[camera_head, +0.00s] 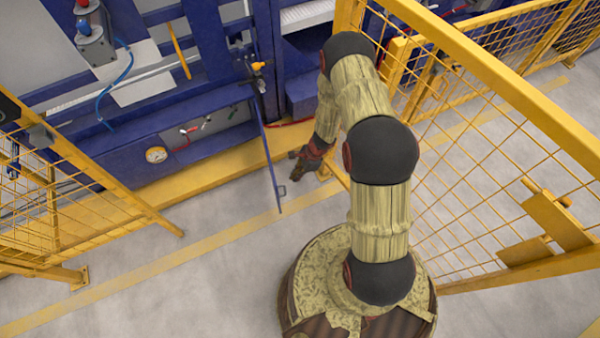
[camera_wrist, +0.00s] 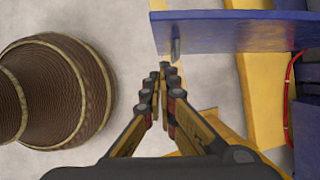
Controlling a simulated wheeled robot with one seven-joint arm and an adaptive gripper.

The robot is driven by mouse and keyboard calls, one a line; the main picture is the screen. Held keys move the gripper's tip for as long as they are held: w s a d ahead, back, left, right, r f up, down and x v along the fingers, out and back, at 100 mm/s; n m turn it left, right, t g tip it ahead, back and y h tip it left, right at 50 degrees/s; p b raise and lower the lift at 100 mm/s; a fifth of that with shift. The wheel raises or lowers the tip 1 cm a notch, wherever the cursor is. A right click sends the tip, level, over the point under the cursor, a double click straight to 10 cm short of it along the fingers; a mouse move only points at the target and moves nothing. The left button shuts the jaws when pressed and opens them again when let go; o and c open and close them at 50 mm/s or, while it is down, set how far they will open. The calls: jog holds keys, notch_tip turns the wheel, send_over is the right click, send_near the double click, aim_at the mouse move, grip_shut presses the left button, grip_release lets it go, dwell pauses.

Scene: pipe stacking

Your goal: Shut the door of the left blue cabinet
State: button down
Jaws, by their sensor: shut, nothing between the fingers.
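The left blue cabinet (camera_head: 120,160) is at the left in the head view. Its blue door (camera_head: 268,150) stands open, seen almost edge-on and swung out over the floor. A small handle (camera_head: 282,190) is near the door's free end. My gripper (camera_head: 297,175) is shut and empty, on the right side of the door near that end. In the wrist view the door (camera_wrist: 240,32) crosses the top with its handle (camera_wrist: 176,44). My fingertips (camera_wrist: 164,68) are just below the handle; I cannot tell whether they touch the door.
A gauge (camera_head: 156,155) and small valves show inside the open cabinet. A yellow mesh fence (camera_head: 490,150) stands right of my arm, and another yellow mesh panel (camera_head: 60,190) stands at the left. The grey floor (camera_head: 200,285) in front of the cabinet is clear.

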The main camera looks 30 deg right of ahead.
jog(key=shift+w+a+f+b, duration=0.15)
jog(key=shift+a+f+b, duration=0.15)
jog(key=shift+a, duration=0.5)
jog(key=shift+w+a+f+b, duration=0.25)
jog(key=shift+a+f, duration=0.1)
jog(key=shift+a, duration=0.45)
jog(key=shift+w+a+f+b, duration=0.1)
jog(key=shift+a+f+b, duration=0.2)
jog(key=shift+a, duration=0.5)
jog(key=shift+f, duration=0.1)
